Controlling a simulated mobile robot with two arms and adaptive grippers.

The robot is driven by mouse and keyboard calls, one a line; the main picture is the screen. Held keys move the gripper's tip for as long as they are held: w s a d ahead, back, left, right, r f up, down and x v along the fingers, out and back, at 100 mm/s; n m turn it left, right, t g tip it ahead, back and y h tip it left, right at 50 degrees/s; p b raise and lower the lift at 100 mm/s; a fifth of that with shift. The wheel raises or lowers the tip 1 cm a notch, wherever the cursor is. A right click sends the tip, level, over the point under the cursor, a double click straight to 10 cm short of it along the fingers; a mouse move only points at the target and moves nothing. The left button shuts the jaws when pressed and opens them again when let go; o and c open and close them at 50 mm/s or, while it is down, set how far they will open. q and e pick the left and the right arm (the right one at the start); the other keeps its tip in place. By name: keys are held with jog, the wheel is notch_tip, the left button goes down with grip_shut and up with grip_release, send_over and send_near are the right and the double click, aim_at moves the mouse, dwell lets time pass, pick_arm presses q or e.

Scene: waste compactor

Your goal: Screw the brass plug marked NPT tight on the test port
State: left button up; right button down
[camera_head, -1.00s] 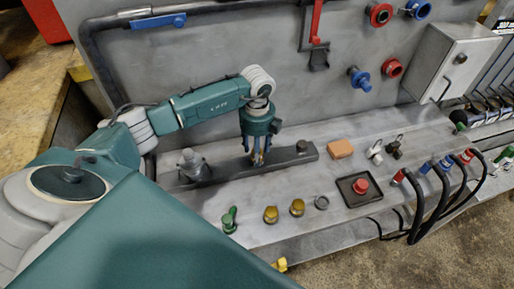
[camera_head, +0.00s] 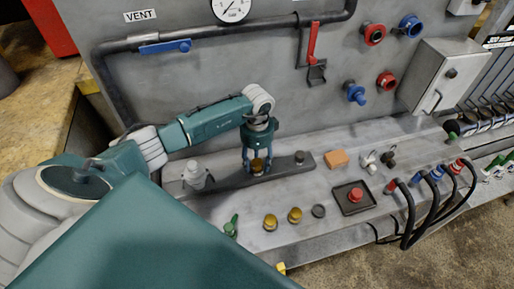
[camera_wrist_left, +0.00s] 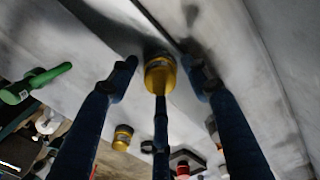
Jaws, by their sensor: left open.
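A brass plug (camera_head: 257,165) sits on the dark bar-shaped manifold (camera_head: 228,180) on the bench, where the port under it is hidden. My left gripper (camera_head: 258,168) points down over this plug, with its fingers open around it. In the left wrist view the brass plug (camera_wrist_left: 159,75) lies between the spread fingers, with gaps at the sides. Two more brass plugs (camera_head: 270,222) and (camera_head: 295,215) stand on the bench in front. No NPT marking is readable on any plug. My right gripper is not in view.
A grey fitting (camera_head: 195,174) and a dark knob (camera_head: 299,158) stand on the manifold. An orange block (camera_head: 337,159), a dark ring (camera_head: 318,211), a green-handled valve (camera_head: 231,226) and a red button (camera_head: 355,195) are nearby. Black hoses (camera_head: 410,215) are at right.

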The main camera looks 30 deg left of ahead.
pick_arm(q)
jog(key=n, duration=0.4)
jog(key=shift+d+n, duration=0.2)
jog(key=shift+n, duration=0.4)
jog(key=shift+a+n, duration=0.15)
jog(key=shift+n, duration=0.35)
jog(key=c, duration=1.2)
jog(key=m, duration=0.2)
jog(key=shift+a+m+b, duration=0.15)
jog(key=shift+m+b, duration=0.25)
grip_shut()
jog(key=shift+m, duration=1.2)
